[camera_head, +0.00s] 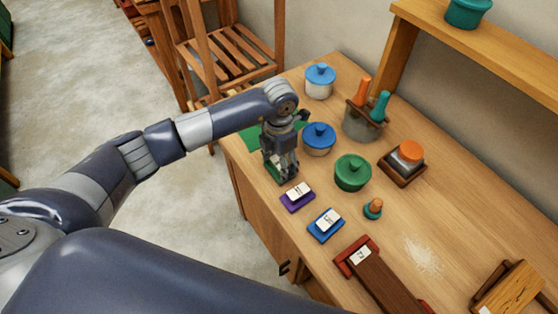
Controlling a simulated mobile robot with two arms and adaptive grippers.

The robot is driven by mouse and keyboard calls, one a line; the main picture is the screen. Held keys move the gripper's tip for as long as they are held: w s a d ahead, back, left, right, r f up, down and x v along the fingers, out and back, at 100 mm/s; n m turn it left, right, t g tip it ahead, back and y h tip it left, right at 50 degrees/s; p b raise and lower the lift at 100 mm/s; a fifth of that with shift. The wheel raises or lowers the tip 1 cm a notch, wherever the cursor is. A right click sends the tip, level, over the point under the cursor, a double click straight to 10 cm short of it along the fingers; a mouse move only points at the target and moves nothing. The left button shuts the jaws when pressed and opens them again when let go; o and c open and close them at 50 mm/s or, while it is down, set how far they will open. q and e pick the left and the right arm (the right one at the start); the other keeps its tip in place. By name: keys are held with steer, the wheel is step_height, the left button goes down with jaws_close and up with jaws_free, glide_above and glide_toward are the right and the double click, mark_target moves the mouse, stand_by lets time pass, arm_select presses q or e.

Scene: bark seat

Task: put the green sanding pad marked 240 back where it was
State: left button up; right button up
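My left gripper (282,174) points down at the near left part of the workbench. A green block, apparently the green sanding pad (285,181), shows at its fingertips. The gripper covers most of this block, so its label is hidden. I cannot tell whether the fingers are closed on it or whether it touches the bench top. A purple pad (297,204) and a blue pad (324,232) with white labels lie to its lower right, in a slanting row with it. Their labels are too small to read surely. My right gripper is not in view.
A green mat (250,138) lies partly behind the gripper. A blue lidded pot (318,147) and a green lidded pot (352,181) stand close to its right. A small teal-and-orange piece (373,209) and a red-ended wooden block (376,284) are further right.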

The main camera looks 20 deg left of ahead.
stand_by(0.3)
arm_select(q)
steer(key=shift+r, duration=0.2)
steer(key=shift+w+r, duration=0.1)
steer(key=shift+r, duration=0.25)
step_height(320, 180, up, 11)
steer(key=b, duration=0.3)
steer(key=shift+r+b, duration=0.15)
steer(key=shift+b, duration=0.15)
